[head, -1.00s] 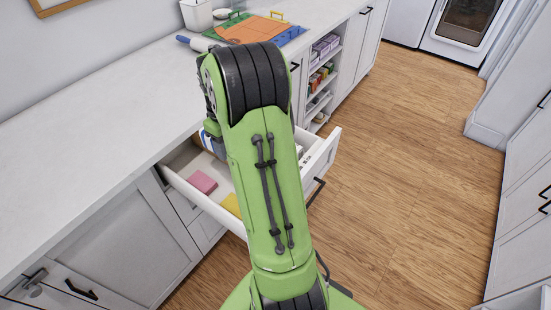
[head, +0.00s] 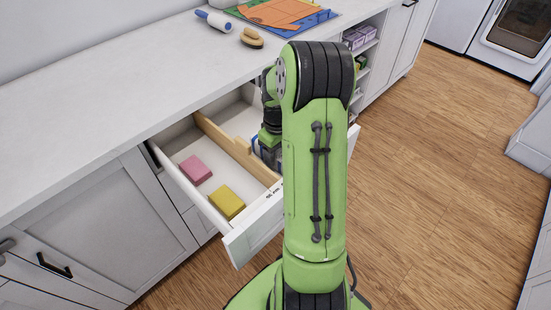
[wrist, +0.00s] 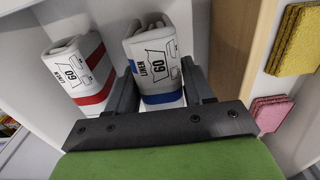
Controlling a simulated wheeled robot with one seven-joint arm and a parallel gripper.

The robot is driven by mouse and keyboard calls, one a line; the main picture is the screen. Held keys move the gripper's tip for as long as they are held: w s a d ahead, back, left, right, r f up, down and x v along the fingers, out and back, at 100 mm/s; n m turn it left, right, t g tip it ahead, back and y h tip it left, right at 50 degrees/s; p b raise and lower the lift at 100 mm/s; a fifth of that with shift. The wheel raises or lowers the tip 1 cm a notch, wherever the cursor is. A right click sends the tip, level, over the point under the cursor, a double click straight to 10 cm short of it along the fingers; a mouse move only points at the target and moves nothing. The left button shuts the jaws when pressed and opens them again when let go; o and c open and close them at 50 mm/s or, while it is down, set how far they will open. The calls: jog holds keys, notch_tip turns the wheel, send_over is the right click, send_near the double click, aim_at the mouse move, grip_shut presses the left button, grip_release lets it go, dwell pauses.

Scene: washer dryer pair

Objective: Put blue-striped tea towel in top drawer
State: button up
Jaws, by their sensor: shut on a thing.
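The top drawer (head: 246,238) is open, with a wooden divider (head: 232,146) inside. In the wrist view, my gripper (wrist: 160,66) is shut on the blue-striped tea towel (wrist: 153,45), a folded white towel marked LINEN 60. The towel is on the side of the divider away from the sponges; I cannot tell whether it touches the drawer floor. A red-striped towel (wrist: 78,68) stands beside it to the left. In the head view my arm hides most of the gripper and towel; only a blue edge shows.
A pink sponge (head: 195,169) and a yellow sponge (head: 227,202) lie in the drawer's left compartment. On the counter (head: 110,105) are a brush (head: 252,38), a blue-handled rolling pin (head: 214,20) and coloured mats (head: 285,13).

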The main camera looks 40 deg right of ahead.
jog(key=shift+f, duration=0.6)
jog(key=shift+r, duration=0.15)
jog(key=o, duration=1.1)
jog(key=shift+o, duration=0.2)
notch_tip(320, 180, up, 12)
jog(key=p, duration=0.4)
jog(key=a+r+t, duration=0.1)
jog(key=a+r, duration=0.5)
jog(key=a, duration=0.1)
jog(key=s+a+r+t, duration=0.2)
jog(key=s+a, duration=0.5)
jog(key=a, duration=0.1)
jog(key=s+a+r+t, duration=0.2)
jog(key=s+a+r, duration=0.1)
jog(key=s+a, duration=0.5)
jog(key=shift+s+r+t, duration=0.15)
jog(key=shift+s+t, duration=0.1)
jog(key=shift+t, duration=0.05)
